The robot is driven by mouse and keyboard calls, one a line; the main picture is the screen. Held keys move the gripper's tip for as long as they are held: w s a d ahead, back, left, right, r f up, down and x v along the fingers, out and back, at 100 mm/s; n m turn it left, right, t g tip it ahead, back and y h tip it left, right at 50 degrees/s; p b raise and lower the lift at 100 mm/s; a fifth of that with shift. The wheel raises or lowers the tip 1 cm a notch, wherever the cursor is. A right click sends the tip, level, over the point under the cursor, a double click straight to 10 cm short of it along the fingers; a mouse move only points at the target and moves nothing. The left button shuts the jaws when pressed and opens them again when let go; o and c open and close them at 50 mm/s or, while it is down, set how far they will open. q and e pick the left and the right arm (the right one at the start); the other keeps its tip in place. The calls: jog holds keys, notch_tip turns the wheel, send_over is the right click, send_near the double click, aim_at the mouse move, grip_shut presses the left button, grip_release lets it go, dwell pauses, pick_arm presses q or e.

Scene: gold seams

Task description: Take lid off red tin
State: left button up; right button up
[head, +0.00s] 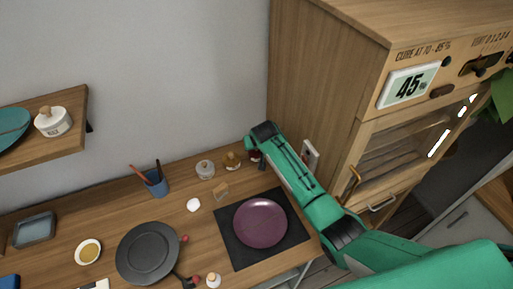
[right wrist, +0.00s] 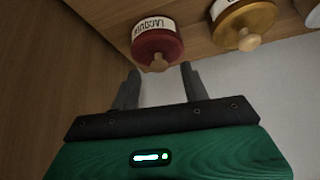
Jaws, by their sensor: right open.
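In the head view, the tin (head: 255,156) is partly hidden behind my right gripper (head: 262,165) at the back of the counter. My left gripper is not in view.
A tall wooden cabinet (head: 315,90) rises close on the right. A purple plate (head: 260,223) lies on a dark mat (head: 237,258) in front.

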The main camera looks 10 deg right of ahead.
jog(key=shift+x, duration=0.85)
jog(key=shift+s, duration=0.1)
grip_shut()
jog(key=shift+r, duration=0.15)
